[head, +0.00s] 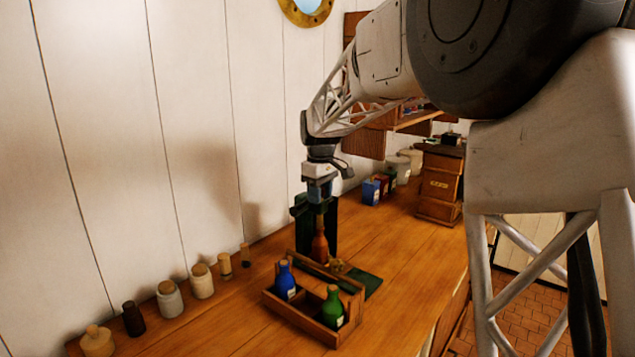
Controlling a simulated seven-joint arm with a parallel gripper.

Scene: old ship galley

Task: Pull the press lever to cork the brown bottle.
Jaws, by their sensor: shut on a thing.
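The brown bottle (320,248) stands upright at the dark green press (301,228), just behind the bottle caddy. My gripper (320,203) points down above the bottle, at the top of the press. It is shut on a small part there, which looks like the press lever, though the fingers and the dark frame hide most of it. A narrow tan piece shows between the fingers and the bottle's neck; I cannot tell whether it is the cork or part of the press. A green plate (366,285) lies at the press's foot.
The wooden caddy (297,315) holds a blue bottle (285,282) and a green bottle (332,308), close in front of the press. Several jars and small bottles line the wall at left. Blue and red tins (371,191) and a drawer box (438,190) stand behind. The counter at right is clear.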

